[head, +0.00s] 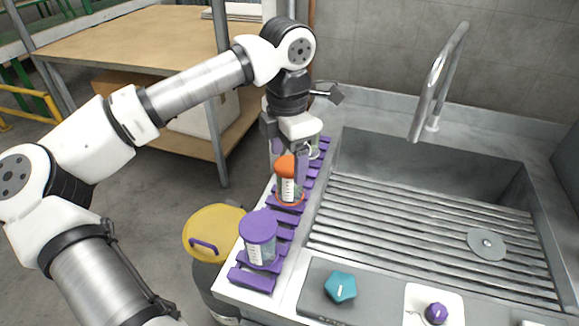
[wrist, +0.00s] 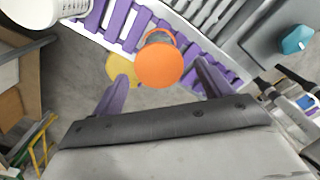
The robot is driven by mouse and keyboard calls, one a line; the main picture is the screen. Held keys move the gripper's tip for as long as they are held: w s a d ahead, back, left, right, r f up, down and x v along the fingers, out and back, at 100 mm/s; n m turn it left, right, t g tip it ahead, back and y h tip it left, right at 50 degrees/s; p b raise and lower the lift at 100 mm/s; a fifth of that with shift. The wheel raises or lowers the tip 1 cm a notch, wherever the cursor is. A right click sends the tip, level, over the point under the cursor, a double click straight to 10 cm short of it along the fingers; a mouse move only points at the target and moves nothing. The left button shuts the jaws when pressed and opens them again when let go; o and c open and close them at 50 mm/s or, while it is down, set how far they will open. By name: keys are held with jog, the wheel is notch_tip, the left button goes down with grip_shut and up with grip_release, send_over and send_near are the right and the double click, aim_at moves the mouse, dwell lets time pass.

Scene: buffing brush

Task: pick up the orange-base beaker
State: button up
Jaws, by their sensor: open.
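The orange-base beaker (head: 287,186) stands upright on the purple slatted rack (head: 257,281), with an orange top and an orange ring round its foot. In the wrist view its round orange top (wrist: 159,66) lies between the two finger lines, a little beyond the tips. My gripper (head: 289,164) is open above and around the beaker's top, pointing down. In the wrist view my gripper (wrist: 163,82) shows a purple finger on each side, with nothing visibly clamped. How far the fingers reach down beside the beaker is hard to tell.
A purple-lidded beaker (head: 258,227) stands nearer on the rack; a clear beaker (head: 315,147) stands behind, partly hidden by my gripper. The sink (head: 400,225) is to the right. A teal knob (head: 340,287) and a purple knob (head: 436,313) are in front. A yellow-lidded bin (head: 213,228) stands left.

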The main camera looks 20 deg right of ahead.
aim_at(288, 193)
jog(key=shift+f+p, duration=0.95)
jog(key=shift+f, duration=2.15)
jog(key=shift+c, duration=0.5)
jog(key=c, duration=0.9)
